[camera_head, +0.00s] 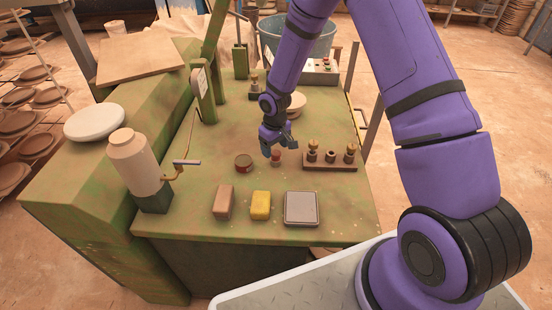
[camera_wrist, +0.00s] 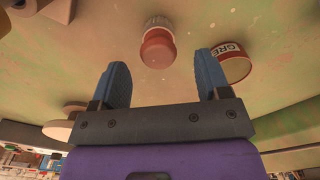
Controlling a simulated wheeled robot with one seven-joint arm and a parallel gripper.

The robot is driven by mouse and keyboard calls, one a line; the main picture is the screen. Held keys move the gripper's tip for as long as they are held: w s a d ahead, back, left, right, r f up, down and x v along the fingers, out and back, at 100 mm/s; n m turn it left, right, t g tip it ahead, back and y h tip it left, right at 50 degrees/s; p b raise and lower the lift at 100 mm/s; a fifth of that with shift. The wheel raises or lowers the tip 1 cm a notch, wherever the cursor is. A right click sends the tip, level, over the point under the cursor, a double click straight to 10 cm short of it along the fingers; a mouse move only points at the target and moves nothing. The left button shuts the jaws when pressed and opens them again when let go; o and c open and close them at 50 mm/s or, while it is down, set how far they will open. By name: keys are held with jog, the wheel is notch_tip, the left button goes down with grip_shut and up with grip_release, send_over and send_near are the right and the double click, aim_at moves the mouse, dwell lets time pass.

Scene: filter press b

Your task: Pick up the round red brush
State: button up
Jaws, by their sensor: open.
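The round red brush (camera_head: 276,157) seems to be the small red piece on the green bench top, just below my gripper (camera_head: 272,149) in the head view. The fingers appear apart from the red piece.
A round red-sided tin (camera_head: 243,162) stands close left of the red piece; its lettering shows in the wrist view (camera_wrist: 233,65). A brown block (camera_head: 224,202), yellow sponge (camera_head: 260,205) and grey square pad (camera_head: 301,208) lie in front. A rack with brass fittings (camera_head: 330,165) is at right.

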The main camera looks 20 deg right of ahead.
aim_at(276, 152)
notch_tip(276, 152, down, 5)
jog(key=shift+d+f, duration=0.1)
jog(key=shift+d, duration=0.05)
jog(key=c, duration=1)
jog(key=shift+r, duration=0.6)
jog(key=r, duration=0.2)
jog(key=shift+s+r, duration=0.35)
jog(key=shift+s, duration=0.05)
jog(key=s, duration=0.5)
jog(key=s+d+r, duration=0.1)
jog(key=s, duration=0.9)
jog(key=shift+s+d+r, duration=0.15)
jog(key=shift+d, duration=0.15)
